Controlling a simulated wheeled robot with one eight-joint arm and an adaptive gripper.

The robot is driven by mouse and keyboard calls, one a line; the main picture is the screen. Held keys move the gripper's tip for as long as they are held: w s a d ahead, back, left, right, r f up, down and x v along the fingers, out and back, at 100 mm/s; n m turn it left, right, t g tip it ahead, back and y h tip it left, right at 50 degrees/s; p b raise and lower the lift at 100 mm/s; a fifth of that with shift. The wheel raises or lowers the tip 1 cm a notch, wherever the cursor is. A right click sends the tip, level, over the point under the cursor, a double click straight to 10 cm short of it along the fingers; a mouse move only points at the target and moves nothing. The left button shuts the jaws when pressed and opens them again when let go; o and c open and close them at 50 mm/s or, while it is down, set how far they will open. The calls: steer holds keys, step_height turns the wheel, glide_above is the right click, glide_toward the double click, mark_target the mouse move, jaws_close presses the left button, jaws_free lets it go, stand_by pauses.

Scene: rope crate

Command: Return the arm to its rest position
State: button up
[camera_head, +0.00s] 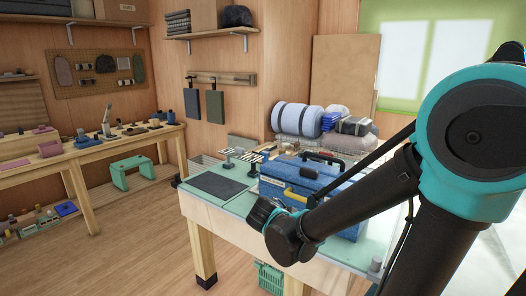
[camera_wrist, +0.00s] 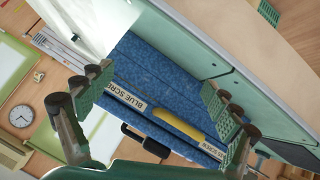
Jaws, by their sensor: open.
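My arm (camera_head: 340,210) comes in from the right of the head view and reaches down-left over the front of the workbench. The gripper end is mostly hidden behind the wrist there. In the wrist view, my gripper (camera_wrist: 155,84) has its two green-padded fingers spread wide apart with nothing between them. A blue case (camera_wrist: 155,70) lies beyond the fingers, with a yellow bar and a label reading "BLUE SCRE...". In the head view, the blue case (camera_head: 285,170) stands on the bench, its right part covered by my arm.
The workbench (camera_head: 190,203) holds a dark mat (camera_head: 215,186) at left. Rolled blue bundles (camera_head: 298,118) lie behind the case. A green crate (camera_head: 269,278) is below the bench. A second bench (camera_head: 85,150) and green stool (camera_head: 132,170) are at left. The floor between is clear.

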steer(key=s+d+f+n+g+y, duration=0.2)
steer(key=s+d+f+n+y, duration=0.1)
steer(key=s+f+y, duration=0.4)
steer(key=shift+s+d+f+n, duration=0.4)
steer(key=shift+s+d+f, duration=0.45)
steer(key=shift+s+f, duration=0.5)
steer(key=shift+r, duration=0.1)
